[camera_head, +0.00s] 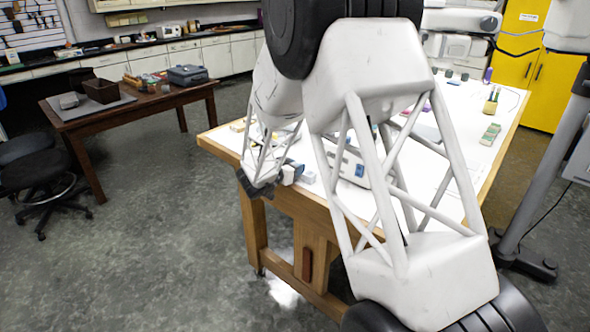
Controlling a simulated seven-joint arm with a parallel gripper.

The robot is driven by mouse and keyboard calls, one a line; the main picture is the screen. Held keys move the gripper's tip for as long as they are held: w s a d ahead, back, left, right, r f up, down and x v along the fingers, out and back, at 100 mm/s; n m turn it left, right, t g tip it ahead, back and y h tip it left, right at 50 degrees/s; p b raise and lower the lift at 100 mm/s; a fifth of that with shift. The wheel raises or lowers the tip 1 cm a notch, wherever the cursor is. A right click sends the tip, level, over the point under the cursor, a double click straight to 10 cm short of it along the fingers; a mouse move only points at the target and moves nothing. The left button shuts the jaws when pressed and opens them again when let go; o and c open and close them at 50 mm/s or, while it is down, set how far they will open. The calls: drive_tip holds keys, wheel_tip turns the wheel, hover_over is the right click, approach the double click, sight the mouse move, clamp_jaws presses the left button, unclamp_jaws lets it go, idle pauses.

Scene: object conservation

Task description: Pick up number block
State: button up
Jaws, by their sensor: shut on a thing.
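My gripper (282,177) is at the near left edge of the white-topped table (228,138), at the end of my white arm. It is small in this view and partly covered by my own wrist. It is shut on a small blue-grey piece (291,173), which appears to be the number block. No number can be read on it, and its contact with the table is unclear. A pale grey-blue piece (308,178) shows just right of it. My arm links hide much of the table's middle.
A white device with a blue panel (352,168) stands on the table right of my gripper. A green-and-white box (491,134) and a cup of tools (491,101) stand at the right. A brown table (100,118) and black stool (42,180) are at the left. Open floor lies between.

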drive_tip(key=shift+r, duration=0.4)
wheel_tip(320, 180, up, 2)
drive_tip(key=shift+r, duration=0.1)
drive_tip(key=s+d+r, duration=0.1)
drive_tip(key=s+d, duration=0.1)
drive_tip(key=s, duration=1.3)
drive_tip(key=shift+s+d, duration=0.25)
drive_tip(key=shift+s, duration=0.15)
drive_tip(key=shift+r, duration=0.1)
drive_tip(key=w+a, duration=0.8)
drive_tip(key=w, duration=0.2)
drive_tip(key=shift+a+r, duration=0.3)
drive_tip(key=shift+r, duration=0.05)
drive_tip(key=shift+w, duration=0.25)
drive_tip(key=w+a, duration=0.1)
drive_tip(key=w, duration=0.4)
drive_tip(key=w+a+f, duration=0.1)
drive_tip(key=w, duration=0.4)
drive_tip(key=w+a, duration=0.1)
drive_tip(key=w, duration=0.4)
drive_tip(key=shift+w+a+f, duration=0.15)
drive_tip(key=shift+a+f, duration=0.1)
drive_tip(key=shift+a, duration=0.15)
drive_tip(key=shift+f, duration=0.15)
